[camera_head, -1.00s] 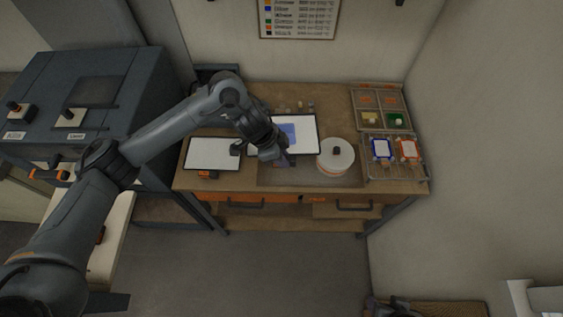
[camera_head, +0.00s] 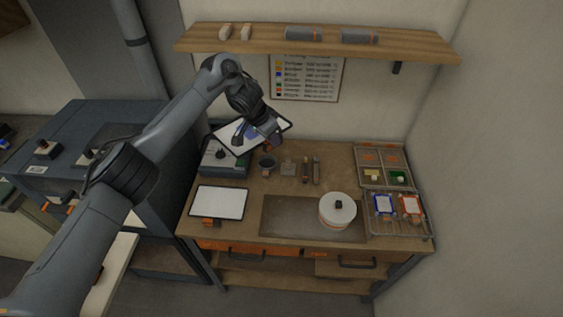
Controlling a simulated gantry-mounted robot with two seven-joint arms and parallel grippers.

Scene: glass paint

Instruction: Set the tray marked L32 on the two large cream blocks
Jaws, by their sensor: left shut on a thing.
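My left gripper (camera_head: 270,138) is shut on a dark-rimmed white tray (camera_head: 222,137) with a blue patch on it. The tray is held up, tilted, above the back left of the bench, and my gripper covers part of it. No L32 mark can be read on it. A second white tray (camera_head: 220,202) lies on the left front of the bench, with a small orange label below its front edge. Two small cream blocks (camera_head: 225,31) (camera_head: 246,32) stand on the wall shelf; whether they are the large ones I cannot tell. My right gripper is not in view.
Racks with colored pieces (camera_head: 397,205) are at the right. A cup (camera_head: 267,163) and tools stand at the back.

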